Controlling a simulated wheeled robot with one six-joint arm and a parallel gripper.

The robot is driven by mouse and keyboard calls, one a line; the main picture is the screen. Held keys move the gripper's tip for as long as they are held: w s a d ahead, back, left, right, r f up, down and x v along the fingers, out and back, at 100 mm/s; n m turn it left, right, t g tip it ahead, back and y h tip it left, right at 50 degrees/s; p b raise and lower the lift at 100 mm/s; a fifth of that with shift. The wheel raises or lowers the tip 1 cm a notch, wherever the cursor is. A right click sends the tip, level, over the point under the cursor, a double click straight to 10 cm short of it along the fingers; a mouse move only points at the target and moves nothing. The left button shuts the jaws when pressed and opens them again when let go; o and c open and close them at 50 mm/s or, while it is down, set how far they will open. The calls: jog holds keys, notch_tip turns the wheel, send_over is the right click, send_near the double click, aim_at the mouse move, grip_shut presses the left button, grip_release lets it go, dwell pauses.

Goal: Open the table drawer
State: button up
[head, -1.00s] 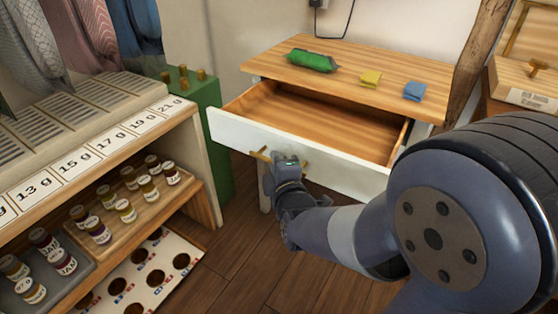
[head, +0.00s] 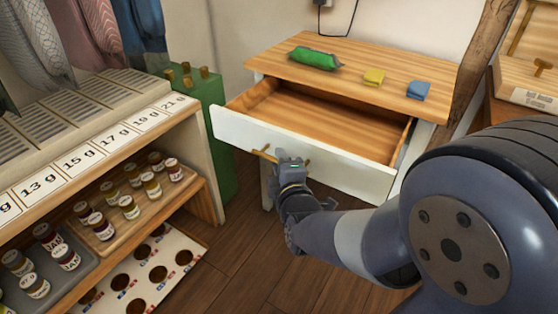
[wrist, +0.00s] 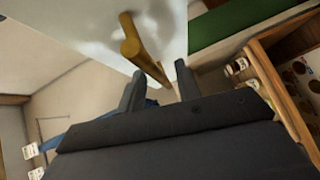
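The table drawer (head: 345,129) stands pulled well out of the wooden table (head: 350,61), with its bare wooden inside showing and empty where I can see it. Its white front (head: 235,125) carries a brass bar handle (head: 264,154). My gripper (head: 290,165) is at the handle, in front of the drawer. In the wrist view the two dark fingers (wrist: 160,82) are apart, and the brass handle (wrist: 140,48) runs into the gap between them. I see space beside the bar, so the fingers do not look closed on it.
A green rolled item (head: 315,58), a yellow block (head: 373,76) and a blue block (head: 418,90) lie on the tabletop. A shelf unit with small jars (head: 129,207) stands at left. A green box (head: 212,92) stands between it and the table. Wooden floor (head: 240,255) lies clear below.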

jog(key=p+v, duration=0.2)
jog(key=v, duration=0.7)
jog(key=shift+s, duration=0.3)
jog(key=b+x, duration=0.2)
jog(key=x, duration=0.9)
jog(key=shift+b, duration=0.4)
jog(key=shift+w+d, duration=0.15)
jog(key=shift+d, duration=0.05)
